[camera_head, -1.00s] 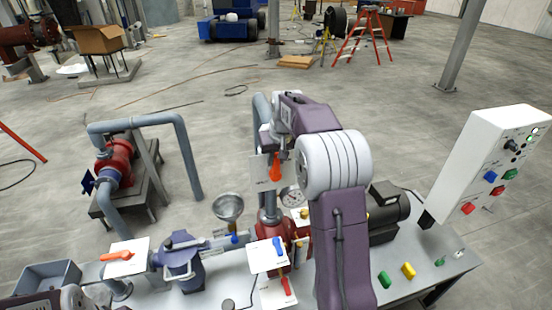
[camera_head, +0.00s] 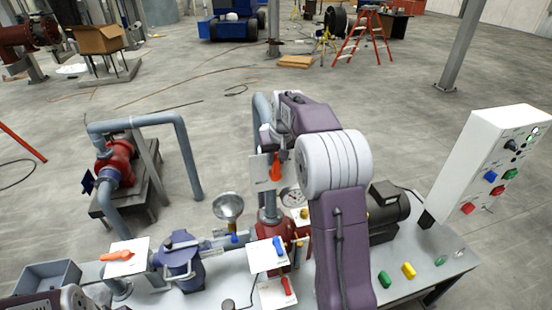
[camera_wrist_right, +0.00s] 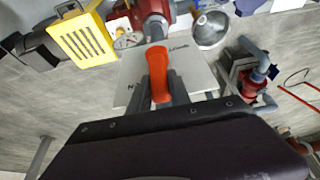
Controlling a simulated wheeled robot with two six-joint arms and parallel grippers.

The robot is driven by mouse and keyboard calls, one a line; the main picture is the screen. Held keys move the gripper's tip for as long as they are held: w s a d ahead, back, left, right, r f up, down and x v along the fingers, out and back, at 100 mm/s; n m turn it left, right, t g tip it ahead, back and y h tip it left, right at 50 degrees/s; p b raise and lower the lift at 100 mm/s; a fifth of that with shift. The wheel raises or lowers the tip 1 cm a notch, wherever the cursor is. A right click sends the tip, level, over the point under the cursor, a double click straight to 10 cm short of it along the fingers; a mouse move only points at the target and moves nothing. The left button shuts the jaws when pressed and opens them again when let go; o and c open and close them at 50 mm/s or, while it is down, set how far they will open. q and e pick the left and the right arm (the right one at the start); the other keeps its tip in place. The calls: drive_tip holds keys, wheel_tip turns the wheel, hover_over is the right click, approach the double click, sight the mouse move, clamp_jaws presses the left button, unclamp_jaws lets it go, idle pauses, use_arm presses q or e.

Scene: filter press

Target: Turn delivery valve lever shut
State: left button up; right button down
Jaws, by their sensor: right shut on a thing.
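My right gripper (camera_head: 274,148) is at the orange lever (camera_head: 276,168) on the upright pipe, in front of a white plate (camera_head: 261,174). In the right wrist view, the gripper's fingers (camera_wrist_right: 158,68) lie on both sides of the orange lever (camera_wrist_right: 161,83) and are shut on it. The white plate (camera_wrist_right: 130,88) behind it bears lettering too small to read. In the head view the lever hangs roughly upright, its tip down. Part of the lever is hidden by the fingers and wrist. My left gripper is not in view.
Another orange lever (camera_head: 117,257) lies across a white plate at the left. Blue and red levers (camera_head: 286,286) sit just below my right arm. A metal funnel (camera_head: 228,206), a pressure gauge (camera_head: 292,197) and a dark motor (camera_head: 388,205) stand close by. A white control box (camera_head: 483,170) stands at the right.

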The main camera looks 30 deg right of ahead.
drive_tip(key=shift+a+r, duration=0.1)
drive_tip(key=shift+a, duration=0.05)
idle(0.5)
drive_tip(key=shift+w+a+n+h, duration=0.3)
drive_tip(key=shift+a+h, duration=0.35)
drive_tip(key=shift+h, duration=0.35)
drive_tip(key=w+a+f+n+g+h+b, duration=0.1)
drive_tip(key=a+f+n+h+b, duration=0.3)
drive_tip(key=h+b, duration=0.8)
drive_tip(key=shift+a+f+h+b, duration=0.3)
drive_tip(key=shift+a+f+h, duration=0.9)
drive_tip(key=shift+f, duration=0.85)
drive_tip(key=shift+d+h, duration=0.2)
drive_tip(key=shift+h, duration=0.1)
drive_tip(key=c, duration=1.2)
unclamp_jaws()
